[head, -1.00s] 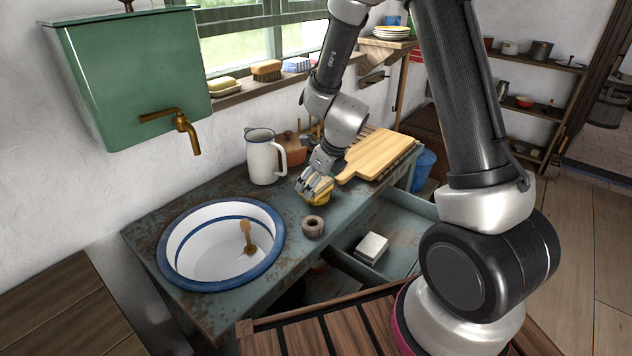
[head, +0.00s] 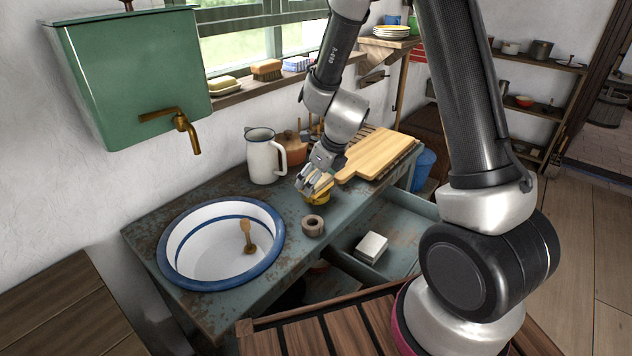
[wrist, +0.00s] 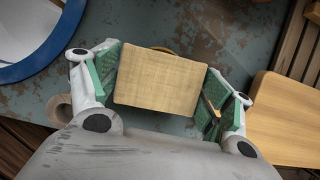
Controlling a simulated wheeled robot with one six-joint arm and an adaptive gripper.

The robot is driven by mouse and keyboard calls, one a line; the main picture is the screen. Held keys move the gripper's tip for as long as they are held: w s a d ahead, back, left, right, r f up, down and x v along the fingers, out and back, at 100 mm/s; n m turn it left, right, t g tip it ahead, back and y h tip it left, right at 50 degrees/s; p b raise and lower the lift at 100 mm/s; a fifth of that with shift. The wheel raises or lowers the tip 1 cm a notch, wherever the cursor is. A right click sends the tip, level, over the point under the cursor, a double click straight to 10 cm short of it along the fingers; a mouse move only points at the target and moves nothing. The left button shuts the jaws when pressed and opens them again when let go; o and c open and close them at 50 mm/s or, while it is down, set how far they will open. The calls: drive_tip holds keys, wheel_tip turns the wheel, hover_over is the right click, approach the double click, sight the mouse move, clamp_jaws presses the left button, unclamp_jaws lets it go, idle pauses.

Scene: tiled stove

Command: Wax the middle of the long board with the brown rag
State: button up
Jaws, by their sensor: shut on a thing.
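My gripper (head: 316,188) is low over the counter, between the white jug and the board.
A brown-grey ring-shaped roll (head: 313,225) stands just in front of my gripper. The white jug (head: 262,157) and a blue-rimmed basin (head: 180,278) are to the left. An open drawer (head: 405,232) holds a white block (head: 372,246). A slatted rack lies beside the board.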

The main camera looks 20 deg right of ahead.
drive_tip(key=shift+r, duration=3.05)
